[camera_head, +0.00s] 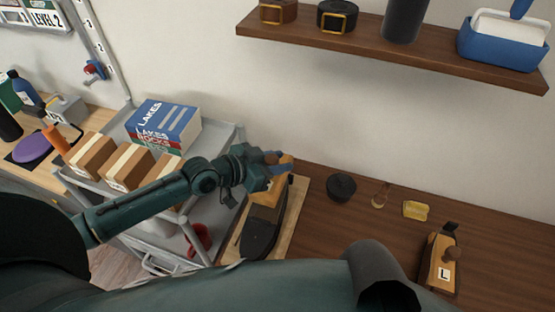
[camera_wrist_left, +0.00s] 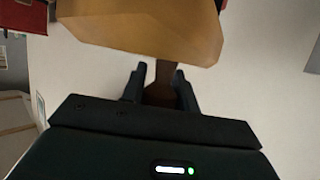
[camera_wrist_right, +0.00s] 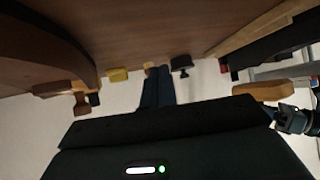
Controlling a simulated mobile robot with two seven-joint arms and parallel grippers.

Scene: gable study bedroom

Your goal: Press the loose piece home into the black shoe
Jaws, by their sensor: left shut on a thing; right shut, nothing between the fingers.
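The black shoe (camera_head: 258,232) lies on a light wooden board on the brown desk, its near end toward me. My left gripper (camera_head: 274,160) is shut on the knob of a light wooden piece (camera_head: 270,190), over the shoe's far end. In the left wrist view the piece (camera_wrist_left: 150,28) hangs from its brown knob (camera_wrist_left: 162,75) between the fingers. In the right wrist view the piece (camera_wrist_right: 262,90) looks apart from the shoe (camera_wrist_right: 280,42). My right gripper (camera_wrist_right: 157,88) is shut and empty, and is not seen in the head view.
A second wooden piece marked L (camera_head: 438,268) stands at the desk's right. A dark round tin (camera_head: 341,186) and a yellow sponge (camera_head: 416,209) lie between. A wall shelf (camera_head: 340,46) overhangs the desk. A grey cart (camera_head: 225,140) with boxes and books stands left.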

